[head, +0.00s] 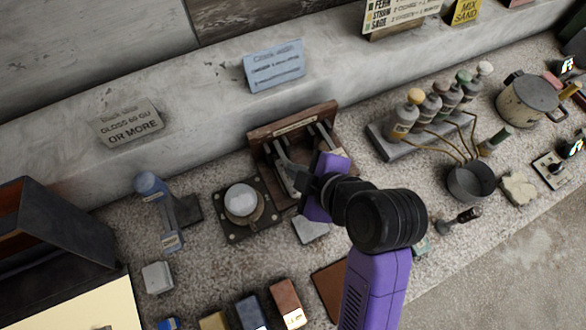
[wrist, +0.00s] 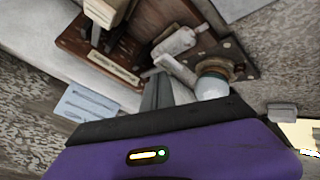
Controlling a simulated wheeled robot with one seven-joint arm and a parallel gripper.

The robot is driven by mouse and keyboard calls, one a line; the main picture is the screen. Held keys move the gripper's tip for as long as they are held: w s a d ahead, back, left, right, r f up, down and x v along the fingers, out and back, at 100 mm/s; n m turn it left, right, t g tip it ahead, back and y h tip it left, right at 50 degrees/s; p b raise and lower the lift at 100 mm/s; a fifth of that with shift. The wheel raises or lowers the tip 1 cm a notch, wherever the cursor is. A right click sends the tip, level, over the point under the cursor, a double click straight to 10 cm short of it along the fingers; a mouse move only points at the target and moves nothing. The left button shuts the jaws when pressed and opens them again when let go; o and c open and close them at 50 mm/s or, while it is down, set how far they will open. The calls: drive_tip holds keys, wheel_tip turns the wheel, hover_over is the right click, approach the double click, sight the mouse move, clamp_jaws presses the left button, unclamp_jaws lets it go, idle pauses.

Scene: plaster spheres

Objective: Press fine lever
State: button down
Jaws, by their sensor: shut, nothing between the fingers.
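The wooden lever stand (head: 262,137) has a pale label strip on its top edge and metal levers. It stands behind my purple-and-black arm. In the wrist view the stand (wrist: 125,72) is upper left, with light grey levers (wrist: 180,42) beside it. I cannot read which lever is the fine one. My gripper (head: 284,166) is shut and empty, its fingertips at the left part of the stand. In the wrist view the shut fingers (wrist: 165,88) end close to a grey lever; I cannot tell whether they touch. My arm hides the stand's lower right part.
A white sphere (head: 241,199) sits in a square metal mount just left of the stand. A rack of bottles (head: 425,115) and a pot (head: 527,98) stand right. Blocks (head: 287,302) lie along the front.

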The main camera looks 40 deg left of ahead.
drive_tip(key=shift+f+b, duration=1.1)
drive_tip(key=shift+f, duration=0.45)
idle(1.4)
idle(0.5)
drive_tip(key=shift+r+p, duration=1.6)
drive_tip(key=shift+r, duration=0.4)
drive_tip(key=shift+r, duration=0.1)
wheel_tip(320, 180, up, 5)
drive_tip(key=p, duration=0.4)
